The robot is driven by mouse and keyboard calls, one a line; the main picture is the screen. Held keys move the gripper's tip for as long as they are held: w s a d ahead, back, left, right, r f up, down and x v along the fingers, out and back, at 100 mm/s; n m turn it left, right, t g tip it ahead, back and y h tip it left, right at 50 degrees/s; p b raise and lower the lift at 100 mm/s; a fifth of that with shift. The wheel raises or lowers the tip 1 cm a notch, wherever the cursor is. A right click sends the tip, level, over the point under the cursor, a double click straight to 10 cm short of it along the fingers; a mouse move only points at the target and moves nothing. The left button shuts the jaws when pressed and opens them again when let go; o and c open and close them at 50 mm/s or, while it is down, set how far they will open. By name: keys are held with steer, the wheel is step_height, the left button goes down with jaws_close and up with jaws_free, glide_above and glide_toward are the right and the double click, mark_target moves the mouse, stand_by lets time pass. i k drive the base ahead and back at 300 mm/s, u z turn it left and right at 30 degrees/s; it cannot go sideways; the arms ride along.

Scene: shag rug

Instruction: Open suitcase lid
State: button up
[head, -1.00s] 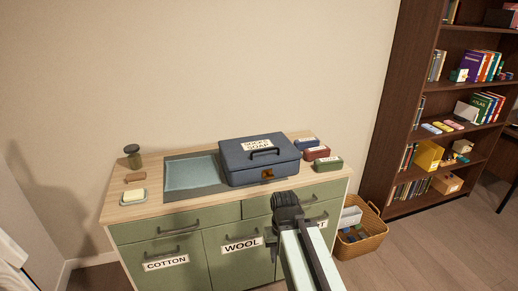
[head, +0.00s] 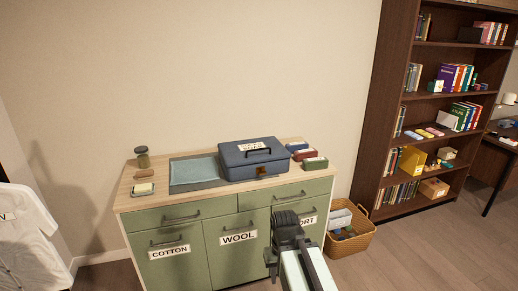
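The suitcase is a dark blue-grey case (head: 240,170) lying on top of the green cabinet. Its lid is down, with a dark handle and a white label on the lid and a small brown latch (head: 261,170) at the front. My gripper (head: 272,262) is in front of the cabinet, below the countertop and apart from the case. It is seen from behind, and its fingers are too hidden to tell whether they are open.
The cabinet top (head: 150,202) also holds a blue-grey mat (head: 190,172), a jar (head: 142,157), a soap dish (head: 143,189) and small boxes (head: 315,163). A wicker basket (head: 345,245) stands right of the cabinet, near a bookshelf (head: 375,150). A white shirt (head: 25,235) hangs at left.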

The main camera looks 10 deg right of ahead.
mark_target(247, 152)
steer(key=u, duration=0.45)
steer(key=i, duration=1.65)
steer(key=z, duration=0.7)
steer(key=k, duration=0.85)
steer(key=z, duration=0.15)
steer(key=i, duration=0.95)
steer(key=u, duration=0.1)
